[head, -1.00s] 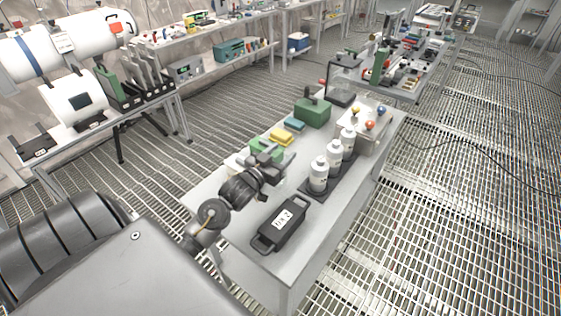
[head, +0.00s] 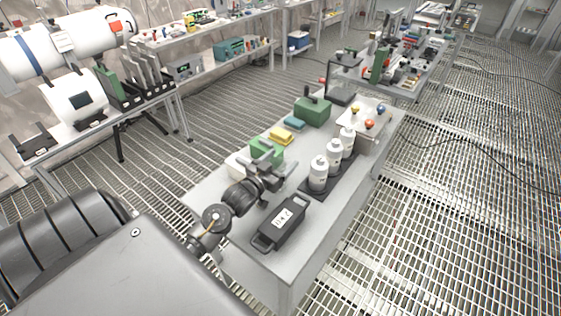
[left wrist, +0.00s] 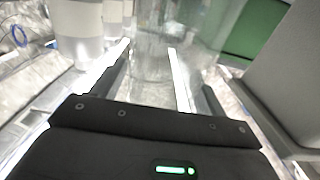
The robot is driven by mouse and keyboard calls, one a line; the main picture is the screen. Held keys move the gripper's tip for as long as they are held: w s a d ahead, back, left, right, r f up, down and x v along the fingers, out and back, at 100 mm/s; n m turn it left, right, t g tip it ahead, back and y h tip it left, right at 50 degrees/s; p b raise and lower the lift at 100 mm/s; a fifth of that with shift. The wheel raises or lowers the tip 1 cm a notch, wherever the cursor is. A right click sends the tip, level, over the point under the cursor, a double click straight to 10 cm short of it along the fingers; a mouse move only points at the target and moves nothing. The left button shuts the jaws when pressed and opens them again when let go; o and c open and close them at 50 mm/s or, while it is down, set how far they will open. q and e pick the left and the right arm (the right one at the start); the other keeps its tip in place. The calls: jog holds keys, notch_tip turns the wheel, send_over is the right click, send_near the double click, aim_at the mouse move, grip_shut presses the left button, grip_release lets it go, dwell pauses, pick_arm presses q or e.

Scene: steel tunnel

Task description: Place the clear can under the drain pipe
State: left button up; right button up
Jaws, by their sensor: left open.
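The clear can (left wrist: 165,48) is see-through and shows in the left wrist view, between the two open fingers of my left gripper (left wrist: 158,70). The can is hard to make out in the head view. There my left gripper (head: 272,163) is low over the front half of the grey table, between a green block and the white bottles. A dark stand with an overhanging top (head: 347,55) is at the table's far end; I cannot tell for sure whether it is the drain pipe. My right gripper is out of view.
White bottles (head: 318,174) stand in a row on a dark tray to the right. A black case (head: 281,222) lies at the front. A green block (head: 266,150), a yellow block (head: 281,136) and a green box (head: 312,110) line the left side. Colored knobs (head: 369,123) are far right.

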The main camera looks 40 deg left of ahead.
pick_arm(q)
jog(key=shift+r, duration=0.15)
jog(key=shift+s, duration=0.3)
jog(key=s+b, duration=0.1)
jog(key=s, duration=1)
jog(key=shift+s+d+b, duration=0.15)
jog(key=shift+s+b, duration=0.05)
jog(key=shift+b, duration=0.2)
jog(key=shift+d, duration=0.1)
